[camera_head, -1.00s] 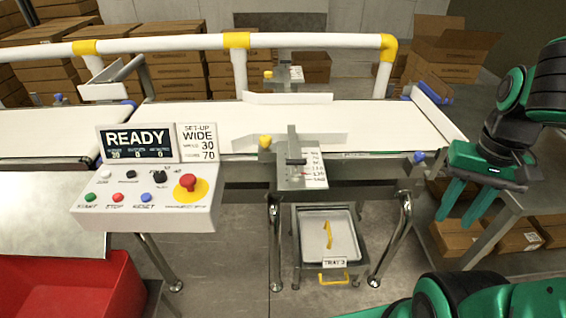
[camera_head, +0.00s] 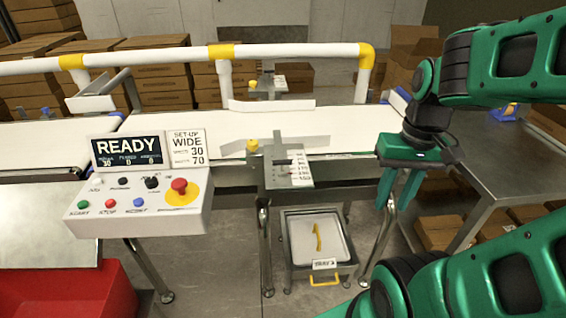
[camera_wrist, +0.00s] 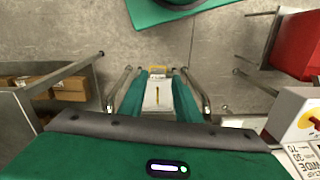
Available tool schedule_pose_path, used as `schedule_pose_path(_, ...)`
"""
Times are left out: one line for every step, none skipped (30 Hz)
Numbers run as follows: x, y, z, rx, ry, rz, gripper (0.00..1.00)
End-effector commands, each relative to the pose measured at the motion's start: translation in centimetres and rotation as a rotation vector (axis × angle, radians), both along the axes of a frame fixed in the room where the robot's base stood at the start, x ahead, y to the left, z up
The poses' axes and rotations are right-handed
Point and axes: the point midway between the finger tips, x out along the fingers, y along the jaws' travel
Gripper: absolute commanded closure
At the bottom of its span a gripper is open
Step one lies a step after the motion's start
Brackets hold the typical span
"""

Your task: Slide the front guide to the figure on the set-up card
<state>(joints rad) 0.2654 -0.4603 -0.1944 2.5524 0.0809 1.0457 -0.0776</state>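The front guide (camera_head: 310,141) is a pale rail along the near edge of the white belt. Its bracket carries a yellow knob (camera_head: 252,145) and a grey slide block (camera_head: 283,156) over a printed scale plate (camera_head: 300,173); the scale figures are too small to read surely. The set-up card (camera_head: 187,149) stands beside the READY display and reads WIDE, 30 and, on the lower line, 70. My gripper (camera_head: 393,202) points down, open and empty, right of the bracket and apart from it. In the wrist view my gripper (camera_wrist: 157,78) shows its two green fingers apart.
The control box (camera_head: 138,205) with a red stop button is left of the bracket. A rear guide (camera_head: 272,105) lies across the belt. A tray (camera_head: 317,241) with a yellow piece sits below. A steel table (camera_head: 475,165) is at right, a red bin (camera_head: 85,295) lower left.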

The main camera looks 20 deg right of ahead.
Motion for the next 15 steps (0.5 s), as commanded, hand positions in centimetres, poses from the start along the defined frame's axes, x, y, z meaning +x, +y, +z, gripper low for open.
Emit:
schedule_pose_path(1.2, 0.2, -0.4, 0.023, 0.002, 0.061, 0.70)
schedule_pose_path(2.0, 0.5, -0.6, 0.041, -0.003, 0.110, 0.70)
schedule_pose_path(3.1, 0.9, -0.8, 0.069, -0.012, 0.182, 0.70)
schedule_pose_path(4.0, 1.3, -1.1, 0.092, -0.022, 0.239, 0.70)
schedule_pose_path(4.9, 1.6, -1.3, 0.118, -0.035, 0.297, 0.70)
schedule_pose_path(6.1, 2.1, -1.7, 0.155, -0.053, 0.374, 0.70)
schedule_pose_path(7.0, 2.5, -1.9, 0.183, -0.072, 0.432, 0.70)
schedule_pose_path(7.8, 2.9, -2.1, 0.212, -0.092, 0.489, 0.70)
schedule_pose_path(8.9, 3.4, -2.4, 0.252, -0.123, 0.562, 0.70)
schedule_pose_path(9.7, 3.8, -2.5, 0.282, -0.150, 0.616, 0.70)
schedule_pose_path(10.4, 4.2, -2.7, 0.313, -0.179, 0.668, 0.70)
schedule_pose_path(11.4, 4.7, -2.7, 0.352, -0.222, 0.736, 0.70)
schedule_pose_path(12.1, 5.0, -2.8, 0.380, -0.256, 0.783, 0.70)
schedule_pose_path(12.7, 5.4, -2.8, 0.408, -0.292, 0.829, 0.70)
schedule_pose_path(13.5, 5.7, -2.7, 0.443, -0.341, 0.884, 0.70)
